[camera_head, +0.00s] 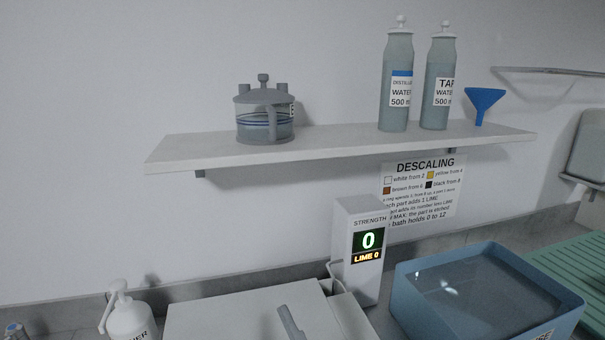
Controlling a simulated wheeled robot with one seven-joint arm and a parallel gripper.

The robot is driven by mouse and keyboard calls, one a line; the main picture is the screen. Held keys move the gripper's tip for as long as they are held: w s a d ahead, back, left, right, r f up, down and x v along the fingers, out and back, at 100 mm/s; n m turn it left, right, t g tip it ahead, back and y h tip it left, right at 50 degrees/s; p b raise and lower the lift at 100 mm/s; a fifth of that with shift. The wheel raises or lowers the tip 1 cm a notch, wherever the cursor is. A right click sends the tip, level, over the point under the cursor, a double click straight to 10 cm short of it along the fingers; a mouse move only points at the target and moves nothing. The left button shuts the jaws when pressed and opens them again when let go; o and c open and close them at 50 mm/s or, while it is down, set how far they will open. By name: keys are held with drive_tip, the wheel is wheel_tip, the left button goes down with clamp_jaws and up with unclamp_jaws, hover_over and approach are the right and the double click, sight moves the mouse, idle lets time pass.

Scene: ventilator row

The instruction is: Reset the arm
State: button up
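My gripper does not show in the head camera view, and neither does any part of my arm that I can make out. I cannot tell what it holds or how it is posed. A thin grey piece (290,323) stands at the bottom edge in front of a pale flat box (235,312); its lower end is cut off and I cannot tell what it is.
A wall shelf (210,152) bears a grey lidded pot (264,112), two water bottles (397,85) (437,85) and a blue funnel (484,101). Below are a strength display (362,250) reading 0, a blue basin (415,296), a green ribbed mat (580,262) and a white pump bottle (128,318).

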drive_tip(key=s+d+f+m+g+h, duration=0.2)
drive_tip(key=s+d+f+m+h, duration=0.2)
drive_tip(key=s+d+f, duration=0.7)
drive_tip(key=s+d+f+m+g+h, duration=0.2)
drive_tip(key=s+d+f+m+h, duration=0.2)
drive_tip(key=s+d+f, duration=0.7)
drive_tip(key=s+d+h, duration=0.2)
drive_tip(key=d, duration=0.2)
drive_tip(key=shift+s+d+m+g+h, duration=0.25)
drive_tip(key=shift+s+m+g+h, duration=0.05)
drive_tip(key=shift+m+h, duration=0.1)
